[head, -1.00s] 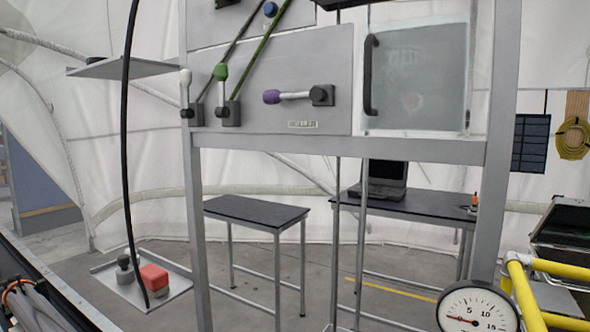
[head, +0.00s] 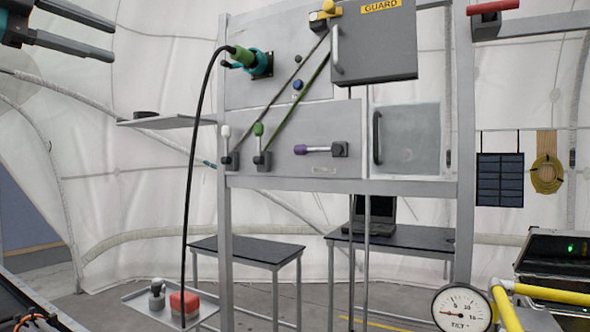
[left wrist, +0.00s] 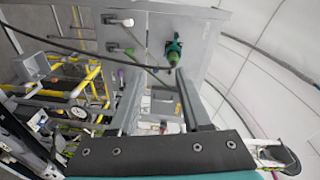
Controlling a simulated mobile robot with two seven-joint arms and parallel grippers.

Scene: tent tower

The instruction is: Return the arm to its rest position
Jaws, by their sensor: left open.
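My left gripper (head: 112,40) is at the upper left of the head view, its two dark fingers apart and pointing right. Nothing shows between them. In the left wrist view the open fingers (left wrist: 158,80) point at the panel frame, and the gap is empty. The left arm is mostly out of the head view. A green plug (head: 243,57) sits at a teal socket (head: 265,64) on the upper panel, clear of the gripper; it also shows in the left wrist view (left wrist: 173,50). My right gripper is not in view.
The panel frame (head: 466,130) stands ahead, with levers, a grey GUARD box (head: 374,45) and a side shelf (head: 165,122). A black cable (head: 190,180) hangs from the plug toward a low tray (head: 137,299) holding a red block (head: 184,303). Yellow rails (head: 545,294) stand lower right.

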